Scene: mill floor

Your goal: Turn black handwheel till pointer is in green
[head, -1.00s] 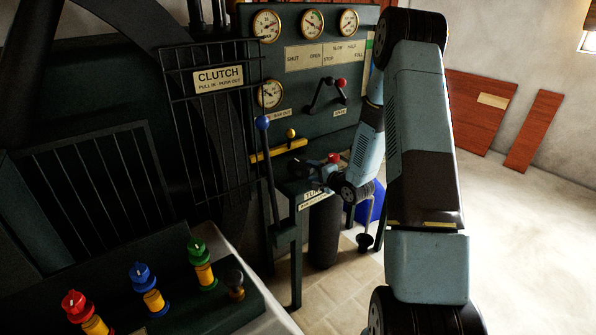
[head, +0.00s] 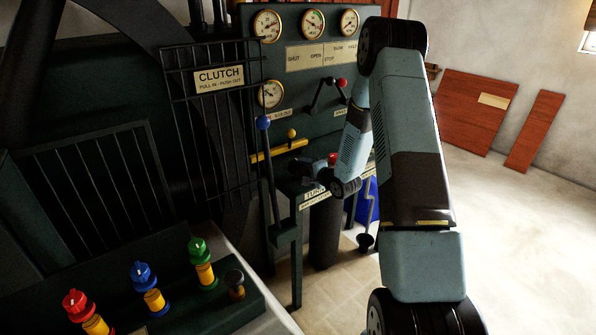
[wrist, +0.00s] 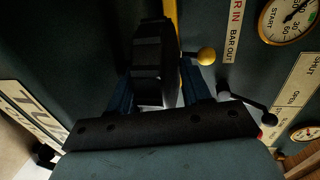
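A dark ribbed black shape, apparently the black handwheel (wrist: 152,62), stands between the two blue fingers of my gripper (wrist: 158,92) in the wrist view. The fingers are spread; a narrow gap shows on its right side, and contact on the left cannot be told. In the head view my gripper (head: 314,174) is at the low bench by the panel, and the handwheel is hard to make out against it. A gauge with a green band (head: 313,23) is in the middle of the panel's top row. Its pointer is too small to read surely.
A yellow bar (head: 278,150) with a yellow knob and a blue-topped lever (head: 264,160) stand left of my gripper. A red-knobbed lever (head: 341,84) is above. A red knob (head: 334,158) is close by. Open floor lies at right.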

